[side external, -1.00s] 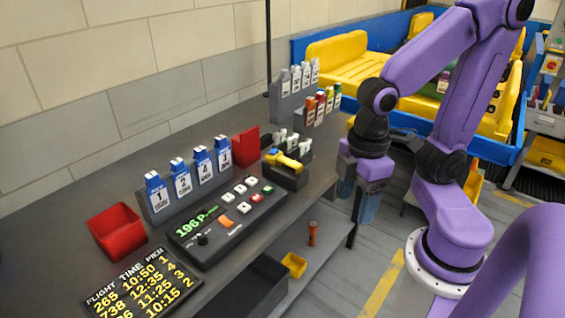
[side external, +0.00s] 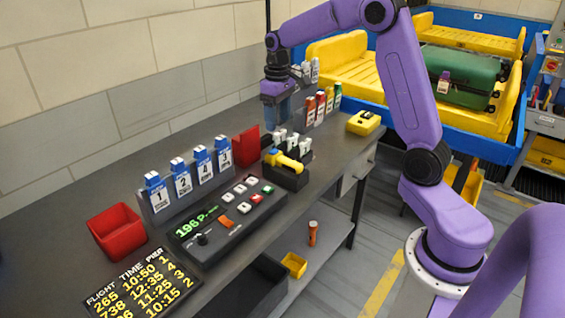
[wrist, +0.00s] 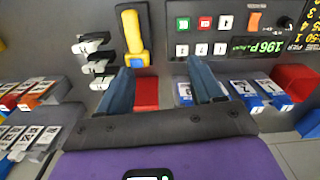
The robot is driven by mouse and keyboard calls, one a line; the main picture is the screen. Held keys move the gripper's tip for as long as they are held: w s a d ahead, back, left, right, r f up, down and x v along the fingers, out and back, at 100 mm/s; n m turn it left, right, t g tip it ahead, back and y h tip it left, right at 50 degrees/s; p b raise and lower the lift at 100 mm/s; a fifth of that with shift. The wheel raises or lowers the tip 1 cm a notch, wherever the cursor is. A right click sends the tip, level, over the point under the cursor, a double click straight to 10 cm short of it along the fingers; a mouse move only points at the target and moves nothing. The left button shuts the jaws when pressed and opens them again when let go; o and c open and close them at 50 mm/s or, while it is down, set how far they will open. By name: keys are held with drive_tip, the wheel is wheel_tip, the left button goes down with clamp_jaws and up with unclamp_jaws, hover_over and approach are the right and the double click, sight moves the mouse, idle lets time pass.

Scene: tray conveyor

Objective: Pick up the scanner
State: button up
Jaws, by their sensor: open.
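The scanner (side external: 287,160) is yellow with a small blue part. It sits in a dark holder (side external: 285,178) on the bench, behind the button panel. In the wrist view the scanner (wrist: 132,32) shows upper left of centre, near the left finger's tip. My gripper (side external: 275,122) points down above the back of the bench, behind the scanner and apart from it. In the wrist view my gripper (wrist: 158,68) has its two blue-grey fingers spread, with nothing held between them.
White-handled items (side external: 287,138) stand close behind the scanner. A red bin (side external: 246,148), blue tag rack (side external: 190,180) and button panel (side external: 230,215) are nearby. Red, orange and green tags (side external: 322,103) stand behind. A yellow device (side external: 364,122) lies at the bench's right end.

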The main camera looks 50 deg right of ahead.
drive_tip(key=m, duration=0.1)
hover_over(287, 160)
drive_tip(key=f, duration=1.3)
drive_tip(key=shift+w, duration=0.25)
drive_tip(key=shift+s+f, duration=0.2)
drive_tip(key=shift+f, duration=2.4)
drive_tip(key=c, duration=1.2)
